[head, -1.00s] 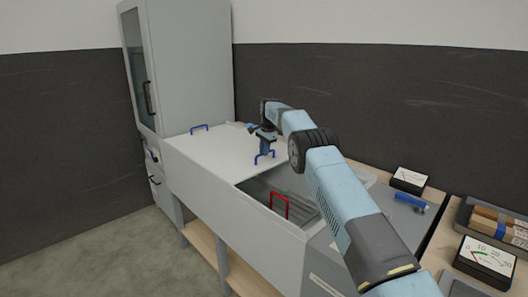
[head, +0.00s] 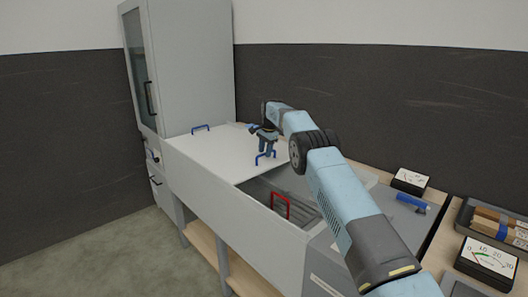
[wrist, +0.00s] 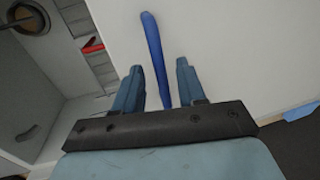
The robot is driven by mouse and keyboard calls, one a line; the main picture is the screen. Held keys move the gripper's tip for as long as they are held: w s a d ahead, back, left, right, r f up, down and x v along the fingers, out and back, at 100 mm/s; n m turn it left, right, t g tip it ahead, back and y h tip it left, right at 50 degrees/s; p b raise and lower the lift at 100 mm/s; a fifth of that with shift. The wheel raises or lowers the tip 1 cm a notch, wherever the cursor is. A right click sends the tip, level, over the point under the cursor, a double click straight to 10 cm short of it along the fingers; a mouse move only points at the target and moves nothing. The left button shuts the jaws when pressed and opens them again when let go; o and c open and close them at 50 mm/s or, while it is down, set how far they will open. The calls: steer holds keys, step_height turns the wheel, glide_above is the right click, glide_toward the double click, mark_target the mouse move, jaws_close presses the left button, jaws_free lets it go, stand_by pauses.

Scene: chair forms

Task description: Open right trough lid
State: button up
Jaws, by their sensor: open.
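The long trough (head: 240,215) has a flat white lid surface (head: 215,152) over its left part. Its right part is uncovered, with a grey interior showing a red handle (head: 280,206). One blue handle (head: 259,160) stands near the right edge of the white surface, another (head: 200,128) at its far left. I cannot tell whether one lid or two lie there. My gripper (head: 266,151) is open at the nearer blue handle. In the wrist view, the blue handle (wrist: 153,45) runs between my two spread fingers (wrist: 158,82), apart from both.
A tall grey cabinet (head: 190,65) stands at the trough's left end. On the right are a blue tool (head: 412,202), a small meter (head: 411,180), a larger meter (head: 486,260) and a tray (head: 465,215). A dark wall runs behind. The floor at left is clear.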

step_height(320, 180, up, 13)
steer(key=s+d, duration=0.2)
stand_by(0.4)
steer(key=shift+r, duration=0.1)
